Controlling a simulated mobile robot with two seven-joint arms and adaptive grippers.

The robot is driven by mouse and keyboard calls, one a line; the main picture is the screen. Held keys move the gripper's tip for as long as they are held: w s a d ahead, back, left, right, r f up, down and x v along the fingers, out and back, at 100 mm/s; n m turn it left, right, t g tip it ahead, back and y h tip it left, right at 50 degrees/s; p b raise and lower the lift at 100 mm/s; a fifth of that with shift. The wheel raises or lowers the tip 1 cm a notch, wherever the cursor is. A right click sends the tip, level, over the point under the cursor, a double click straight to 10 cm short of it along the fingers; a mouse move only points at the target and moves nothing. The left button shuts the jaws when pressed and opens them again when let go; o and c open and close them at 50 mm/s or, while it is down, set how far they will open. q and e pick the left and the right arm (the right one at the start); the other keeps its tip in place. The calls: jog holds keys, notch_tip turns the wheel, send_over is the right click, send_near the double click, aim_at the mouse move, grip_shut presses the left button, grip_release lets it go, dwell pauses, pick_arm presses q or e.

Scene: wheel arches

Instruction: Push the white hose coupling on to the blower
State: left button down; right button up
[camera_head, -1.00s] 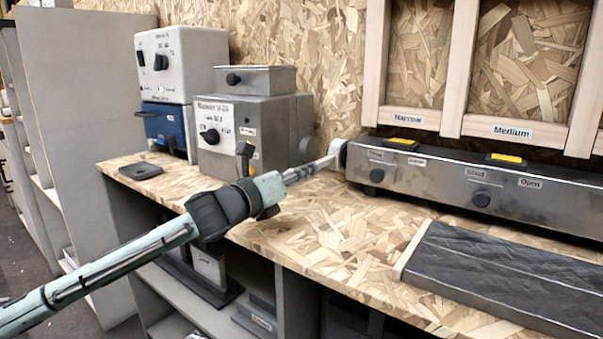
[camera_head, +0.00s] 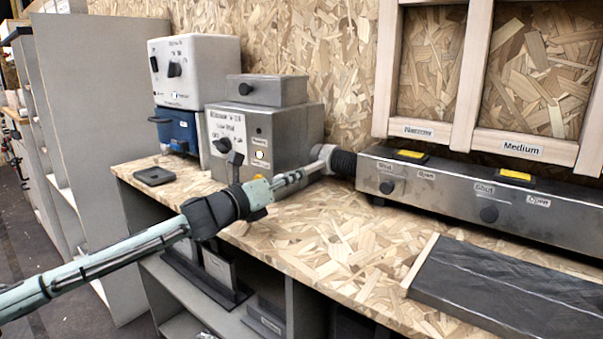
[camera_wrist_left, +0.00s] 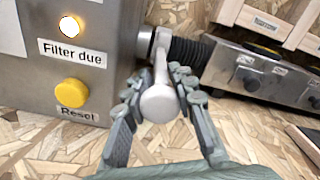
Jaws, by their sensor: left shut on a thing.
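The white hose coupling (camera_head: 324,153) sits on the end of a short black ribbed hose (camera_head: 343,163), between the grey blower (camera_head: 288,140) and the long metal duct box. In the left wrist view the coupling (camera_wrist_left: 161,42) is right beside the blower's side wall (camera_wrist_left: 118,22), at a stub there; I cannot tell if it is seated on it. My left gripper (camera_head: 301,176) is shut on the coupling's pale rounded handle (camera_wrist_left: 158,103), with a finger on each side in the left wrist view (camera_wrist_left: 157,98). My right gripper is not in view.
The duct box (camera_head: 460,192) with knobs and yellow labels runs along the wall. The blower's amber lamp (camera_wrist_left: 70,26) is lit above a yellow reset button (camera_wrist_left: 72,92). A dark slab (camera_head: 500,290) lies at front right. The bench middle is clear.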

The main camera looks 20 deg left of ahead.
pick_arm(q)
jog(key=shift+w+a+r, duration=0.1)
jog(key=shift+a, duration=0.15)
jog(key=c, duration=1.2)
grip_release()
jog(key=shift+o, duration=0.2)
jog(key=shift+d, duration=0.1)
